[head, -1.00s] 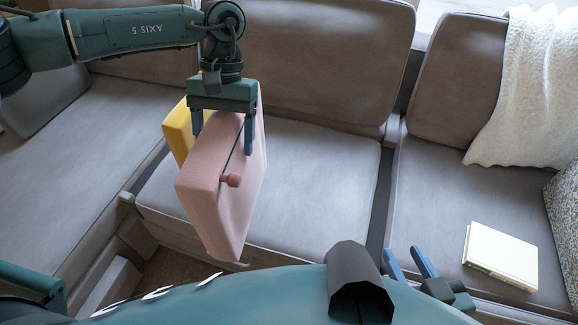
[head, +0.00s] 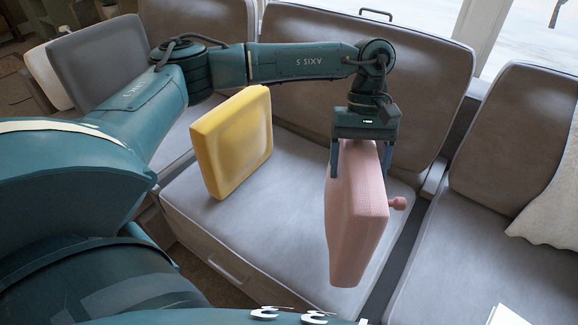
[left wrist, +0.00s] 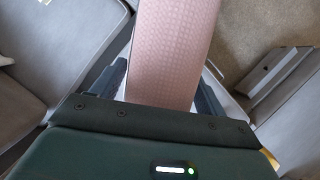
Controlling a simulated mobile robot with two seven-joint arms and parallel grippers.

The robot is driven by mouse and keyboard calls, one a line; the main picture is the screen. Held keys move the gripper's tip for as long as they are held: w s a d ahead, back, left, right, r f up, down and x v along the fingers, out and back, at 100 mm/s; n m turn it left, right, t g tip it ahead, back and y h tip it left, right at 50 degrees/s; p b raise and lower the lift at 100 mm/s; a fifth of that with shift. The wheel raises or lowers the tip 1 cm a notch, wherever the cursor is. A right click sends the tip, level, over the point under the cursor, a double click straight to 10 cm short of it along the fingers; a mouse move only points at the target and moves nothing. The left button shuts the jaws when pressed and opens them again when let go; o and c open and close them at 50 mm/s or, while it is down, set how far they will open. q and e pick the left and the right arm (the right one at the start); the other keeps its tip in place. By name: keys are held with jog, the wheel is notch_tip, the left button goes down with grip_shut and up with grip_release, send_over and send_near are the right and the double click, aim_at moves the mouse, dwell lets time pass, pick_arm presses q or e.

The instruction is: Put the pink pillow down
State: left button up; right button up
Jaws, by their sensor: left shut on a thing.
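My left gripper (head: 362,160) is shut on the pink pillow (head: 354,220) by its top edge. The pillow hangs upright below it, in front of the grey sofa's middle seat, with a round pink knob on its right side. I cannot tell whether its lower edge touches anything. In the left wrist view the pink pillow (left wrist: 172,50) sits between the two fingers of the left gripper (left wrist: 160,85). My right gripper is not in view.
A yellow pillow (head: 232,142) stands upright on the middle seat, left of the pink one. The sofa seat (head: 290,180) between them is clear. A right-hand seat (head: 450,265) holds a white book (head: 512,316) at the bottom edge. A white throw (head: 548,215) hangs at the right.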

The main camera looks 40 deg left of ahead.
pick_arm(q)
jog(key=n, duration=0.1)
jog(key=w+n, duration=0.1)
jog(key=n, duration=0.1)
jog(key=n+t+h, duration=0.1)
jog(key=shift+w+d+f, duration=0.15)
jog(key=shift+w+d, duration=0.05)
jog(key=shift+w, duration=0.15)
jog(key=w+n+t, duration=0.1)
jog(key=n, duration=0.3)
jog(key=w+a+n+t, duration=0.1)
jog(key=w+n+t, duration=0.1)
jog(key=n, duration=0.2)
jog(key=w+a+n+t, duration=0.1)
jog(key=n+t, duration=0.1)
jog(key=n, duration=0.3)
jog(key=shift+w, duration=0.4)
jog(key=w+a+n+t+y, duration=0.25)
jog(key=a+n, duration=0.35)
jog(key=n, duration=0.5)
notch_tip(320, 180, down, 10)
jog(key=a+n+y+b, duration=0.1)
jog(key=shift+w+a+n, duration=0.15)
jog(key=shift+w+n, duration=0.1)
jog(key=shift+n, duration=0.15)
jog(key=o, duration=1.8)
